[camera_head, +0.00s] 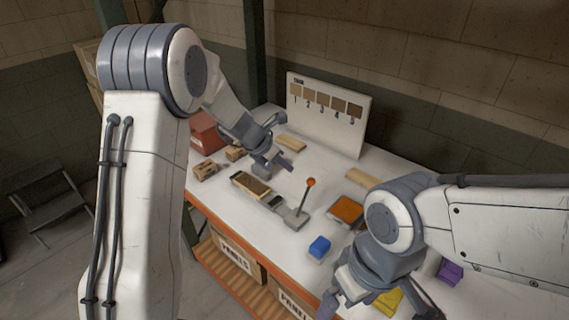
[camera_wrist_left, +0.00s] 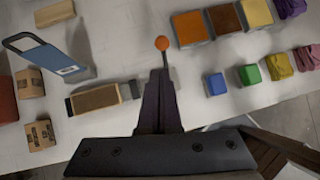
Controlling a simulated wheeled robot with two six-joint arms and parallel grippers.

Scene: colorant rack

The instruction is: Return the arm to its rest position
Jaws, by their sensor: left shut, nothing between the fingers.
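My left arm comes in from the left in the head view, raised and bent at the elbow. Its gripper (camera_head: 285,167) is over the far-left part of the white table (camera_head: 230,215). In the left wrist view the two dark fingers of this gripper (camera_wrist_left: 160,85) are together with nothing between them. The orange ball of a lever (camera_wrist_left: 162,43) appears just beyond the fingertips there; whether they touch cannot be told.
A numbered swatch board (camera_head: 328,112) stands at the back. The ball-topped lever (camera_head: 309,183) rises mid-table. A blue block (camera_head: 319,248), an orange-topped block (camera_head: 346,209) and a purple piece (camera_head: 450,272) lie near my right arm. Small boxes (camera_head: 205,170) stand far left.

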